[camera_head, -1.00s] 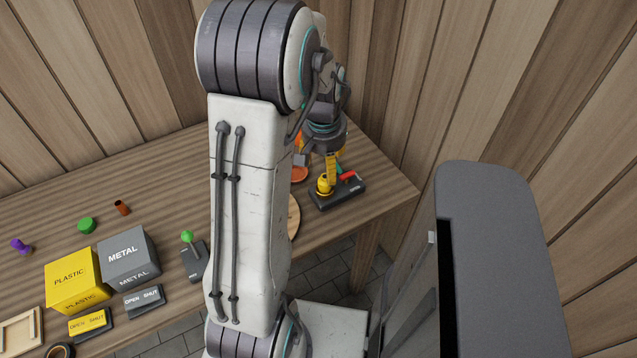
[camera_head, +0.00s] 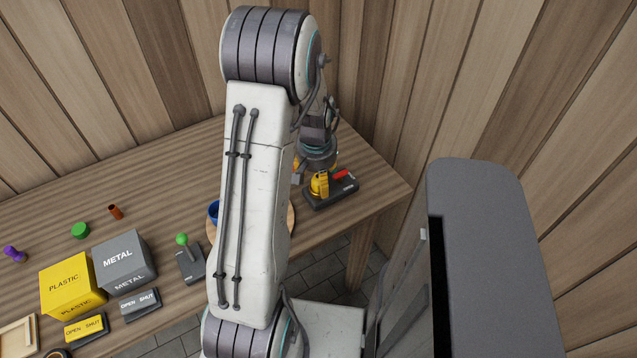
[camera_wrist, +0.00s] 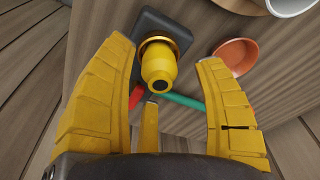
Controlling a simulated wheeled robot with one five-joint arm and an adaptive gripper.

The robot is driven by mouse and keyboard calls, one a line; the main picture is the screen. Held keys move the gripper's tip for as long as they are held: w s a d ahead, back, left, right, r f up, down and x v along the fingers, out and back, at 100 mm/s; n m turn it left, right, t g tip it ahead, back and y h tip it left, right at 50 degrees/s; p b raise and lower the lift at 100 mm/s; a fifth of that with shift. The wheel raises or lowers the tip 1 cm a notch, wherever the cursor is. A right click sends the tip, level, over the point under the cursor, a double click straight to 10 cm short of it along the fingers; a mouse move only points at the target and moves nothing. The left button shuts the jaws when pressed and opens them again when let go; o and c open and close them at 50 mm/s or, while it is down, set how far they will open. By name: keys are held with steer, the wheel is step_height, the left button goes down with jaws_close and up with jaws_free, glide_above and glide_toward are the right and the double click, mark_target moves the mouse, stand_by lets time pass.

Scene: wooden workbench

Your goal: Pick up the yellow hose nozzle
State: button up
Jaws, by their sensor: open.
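The yellow hose nozzle (camera_wrist: 158,66) stands on a dark base (camera_wrist: 152,22), with a brass-coloured ring around its lower part. In the wrist view it lies between the tips of my gripper's left and right fingers, with a gap on each side. My gripper (camera_wrist: 165,58) is open and its yellow fingers are spread; a third finger shows at the bottom middle. In the head view the nozzle (camera_head: 316,189) is partly hidden by my gripper, which is just above it at the right end of the bench.
A red part (camera_head: 340,174) sits on the same base, with a green rod (camera_wrist: 188,101) near it. An orange bowl (camera_wrist: 236,56) is close to my right finger. A round wooden board (camera_head: 291,222) and a blue cup (camera_head: 213,209) are left of it. The bench's right edge is close.

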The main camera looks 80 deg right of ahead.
jaws_close()
stand_by(0.5)
